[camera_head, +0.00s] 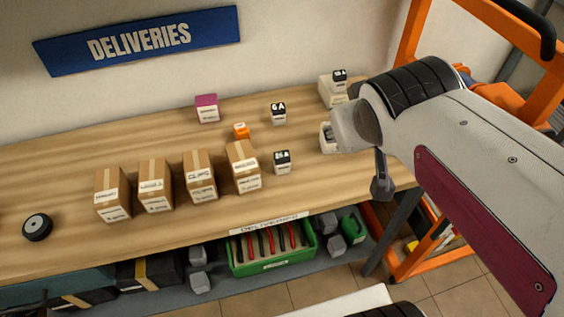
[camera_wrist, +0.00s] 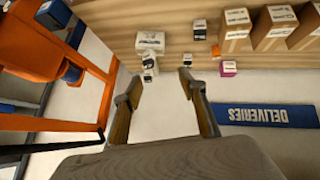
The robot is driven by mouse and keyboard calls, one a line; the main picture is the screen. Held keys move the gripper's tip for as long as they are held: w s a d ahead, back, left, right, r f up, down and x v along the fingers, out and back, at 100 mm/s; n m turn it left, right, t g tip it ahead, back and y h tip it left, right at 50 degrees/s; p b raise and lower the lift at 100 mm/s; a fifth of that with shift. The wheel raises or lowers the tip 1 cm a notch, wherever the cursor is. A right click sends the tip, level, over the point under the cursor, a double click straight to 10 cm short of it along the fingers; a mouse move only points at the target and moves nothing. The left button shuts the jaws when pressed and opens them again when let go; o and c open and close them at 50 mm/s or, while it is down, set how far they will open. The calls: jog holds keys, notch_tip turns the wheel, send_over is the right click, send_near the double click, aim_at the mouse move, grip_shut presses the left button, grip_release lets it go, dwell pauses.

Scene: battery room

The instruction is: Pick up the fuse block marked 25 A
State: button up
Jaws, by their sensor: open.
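A small white fuse block with a black label that seems to read 25 A (camera_head: 282,162) stands upright near the table front, right of the carton row. It also shows in the wrist view (camera_wrist: 199,29). A similar block marked 6 A (camera_head: 278,113) stands behind it, also in the wrist view (camera_wrist: 197,55). Another black-labelled block (camera_head: 339,75) sits at the back right; its marking is too small to read. My gripper (camera_wrist: 158,78) is open and empty, its fingers apart and touching no block. In the head view my arm hides most of it.
Several cartons (camera_head: 200,178) stand left of the blocks, with a small orange item (camera_head: 240,130) and a magenta-topped box (camera_head: 207,108) behind. A white item (camera_head: 327,138) is partly hidden by my arm. An orange frame (camera_head: 405,45) stands right. The table's left back is clear.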

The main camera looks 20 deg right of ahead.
jog(key=w+d+r+n+t, duration=0.2)
jog(key=w+d, duration=0.1)
jog(key=w, duration=0.5)
jog(key=w+d+r+n+t, duration=0.1)
jog(key=w+d+r+t, duration=0.15)
jog(key=w, duration=0.55)
jog(key=w+a+f+n+y, duration=0.1)
jog(key=w+f+n+y, duration=0.3)
jog(key=w, duration=0.6)
jog(key=n+g+y, duration=0.8)
jog(key=g+y, duration=0.1)
jog(key=y, duration=0.1)
send_near(288, 156)
jog(key=w+a, duration=0.1)
jog(key=w+a+f, duration=0.1)
jog(key=a, duration=0.1)
jog(key=shift+w+f, duration=0.25)
jog(key=shift+f, duration=0.05)
jog(key=shift+s+f+n+g+y, duration=0.3)
jog(key=shift+s+g, duration=0.15)
jog(key=shift+s, duration=0.1)
jog(key=shift+a, duration=0.1)
